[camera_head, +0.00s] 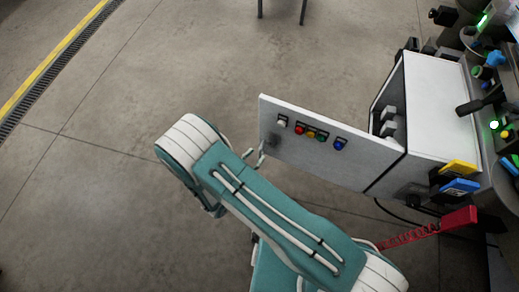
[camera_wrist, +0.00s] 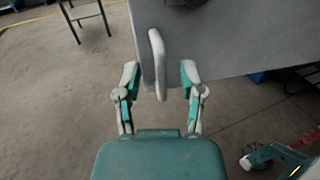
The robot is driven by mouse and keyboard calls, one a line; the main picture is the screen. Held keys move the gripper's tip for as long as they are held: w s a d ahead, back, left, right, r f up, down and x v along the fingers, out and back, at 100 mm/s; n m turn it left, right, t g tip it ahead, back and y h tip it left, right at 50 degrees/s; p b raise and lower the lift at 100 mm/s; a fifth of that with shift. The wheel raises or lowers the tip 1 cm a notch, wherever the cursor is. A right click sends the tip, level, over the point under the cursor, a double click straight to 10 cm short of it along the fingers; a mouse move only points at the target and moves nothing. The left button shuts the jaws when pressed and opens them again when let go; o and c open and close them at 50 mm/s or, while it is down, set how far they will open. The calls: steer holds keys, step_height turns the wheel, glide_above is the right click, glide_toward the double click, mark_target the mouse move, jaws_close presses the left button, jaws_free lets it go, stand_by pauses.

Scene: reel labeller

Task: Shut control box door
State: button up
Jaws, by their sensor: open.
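The control box (camera_head: 436,95) stands at the right of the head view, its left side open. Its grey door (camera_head: 310,150) is swung out to the left, with a row of coloured buttons on the face toward me. In the wrist view the door panel (camera_wrist: 240,45) fills the upper right. A pale upright handle (camera_wrist: 157,60) shows near the door's left edge. My gripper (camera_wrist: 160,75) is open, one finger on each side of the handle's lower part, not closed on it. In the head view my gripper (camera_head: 257,156) is partly hidden by my arm, beside the door's free end.
Machine controls (camera_head: 492,120) crowd the right edge. A red coiled hose (camera_head: 410,235) hangs below the box. A table or stool frame (camera_wrist: 85,15) stands on the floor at the upper left of the wrist view. Floor left of the door is clear.

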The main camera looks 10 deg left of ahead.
steer(key=shift+x, duration=1.5)
steer(key=shift+a, duration=0.1)
jaws_close()
